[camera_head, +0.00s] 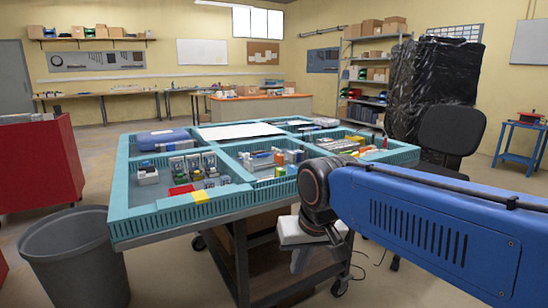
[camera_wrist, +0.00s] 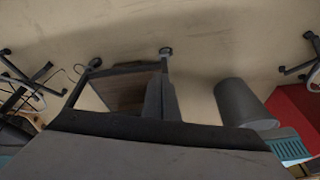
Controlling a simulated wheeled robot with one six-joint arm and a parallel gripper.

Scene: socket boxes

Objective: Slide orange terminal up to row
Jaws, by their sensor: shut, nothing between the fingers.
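The turquoise tray (camera_head: 137,224) on the cart holds small parts in several compartments. In its front left compartment stands a row of pale terminals with blue and grey parts (camera_head: 190,166). Small orange pieces (camera_head: 262,155) show in the middle compartment; I cannot tell which one is the orange terminal. The head view does not show the fingertips clearly; my blue arm reaches in from the right.
Red and yellow blocks (camera_head: 201,196) lie at the tray's front edge. A grey bin (camera_head: 75,262) stands left of the cart, near a red cabinet (camera_head: 38,165). A black chair (camera_head: 450,135) stands behind my arm. The bin (camera_wrist: 243,103) also shows in the wrist view.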

